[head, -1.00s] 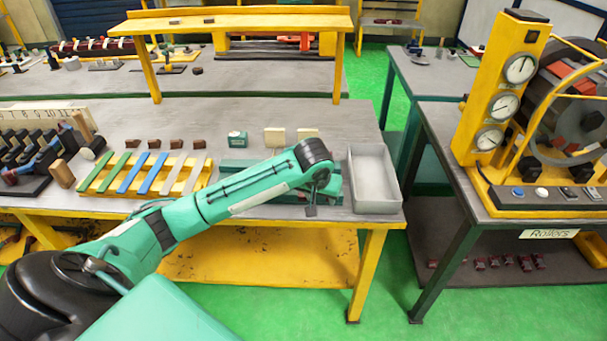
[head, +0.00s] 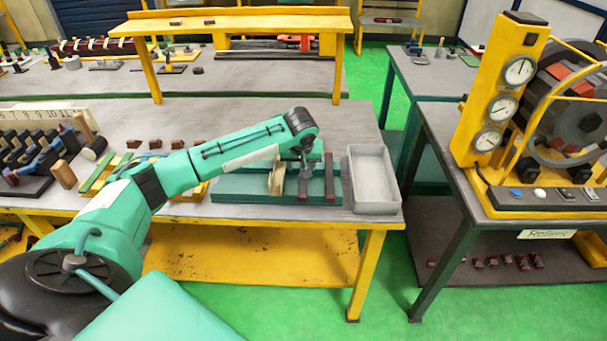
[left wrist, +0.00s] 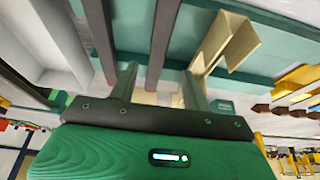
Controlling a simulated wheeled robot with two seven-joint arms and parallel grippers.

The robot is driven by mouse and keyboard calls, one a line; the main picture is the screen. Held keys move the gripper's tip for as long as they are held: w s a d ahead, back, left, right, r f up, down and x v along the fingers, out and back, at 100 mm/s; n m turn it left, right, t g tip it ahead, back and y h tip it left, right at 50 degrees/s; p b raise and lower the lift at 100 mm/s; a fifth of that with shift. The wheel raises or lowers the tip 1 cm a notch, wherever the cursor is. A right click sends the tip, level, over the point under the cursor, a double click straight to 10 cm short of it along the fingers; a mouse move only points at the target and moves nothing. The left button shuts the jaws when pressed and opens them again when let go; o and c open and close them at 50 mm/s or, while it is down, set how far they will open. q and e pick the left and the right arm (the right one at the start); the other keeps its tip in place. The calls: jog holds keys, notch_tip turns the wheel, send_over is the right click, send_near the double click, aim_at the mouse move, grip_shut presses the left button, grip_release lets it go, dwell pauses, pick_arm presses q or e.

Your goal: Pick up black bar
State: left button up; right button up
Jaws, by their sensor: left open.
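Dark bars lie side by side on a green base on the table. In the head view, one dark reddish bar (head: 329,178) is right of my left gripper (head: 306,172), and another (head: 303,188) lies beneath it. In the left wrist view, the open, empty left gripper (left wrist: 160,75) points down at the base (left wrist: 195,12), with a dark bar (left wrist: 164,35) running between its fingers. None looks plainly black. My right gripper is in neither view.
A beige folded piece (head: 277,178) stands on the base left of my gripper. A grey open tray (head: 371,160) is just right of the base. My arm hides part of the coloured strips. A yellow shelf (head: 240,22) stands behind.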

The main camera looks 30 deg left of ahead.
pick_arm(q)
jog(key=shift+w+f, duration=0.25)
jog(key=shift+f, duration=0.2)
jog(key=p+x, duration=0.1)
jog(key=x, duration=0.2)
jog(key=shift+w+f, duration=0.2)
jog(key=shift+w, duration=0.05)
jog(key=shift+w+a+f+p, duration=0.15)
jog(key=shift+f+p, duration=0.15)
jog(key=shift+f, duration=0.15)
grip_shut()
